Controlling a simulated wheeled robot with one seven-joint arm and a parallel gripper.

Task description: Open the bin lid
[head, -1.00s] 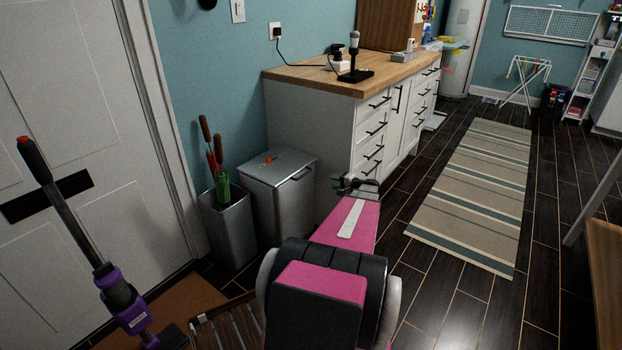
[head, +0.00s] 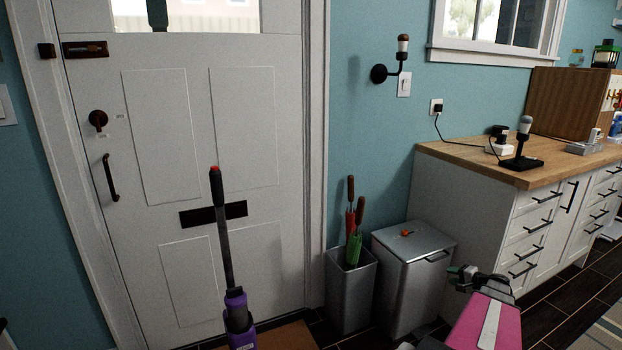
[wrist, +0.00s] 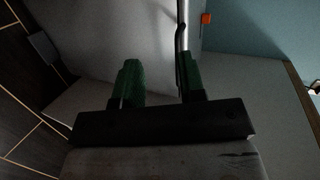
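The bin (head: 405,285) is a grey square box between the umbrella stand and the white cabinet. Its lid (head: 420,240) is shut, with a dark handle (head: 437,256) on the front edge and a small orange item (head: 407,232) on top. My gripper (head: 462,270) is to the right of the bin, in front of the cabinet in the head view. In the wrist view its two green fingers (wrist: 158,80) stand apart with nothing clearly between them. The bin's grey side (wrist: 130,40) and handle (wrist: 181,38) show beyond the fingers. Contact with the handle cannot be told.
An umbrella stand (head: 350,295) holds several umbrellas left of the bin. A purple stick vacuum (head: 236,310) stands before the white door (head: 160,130). The drawer cabinet (head: 460,200) is close on the bin's right. Dark floor (head: 545,318) shows beside the cabinet.

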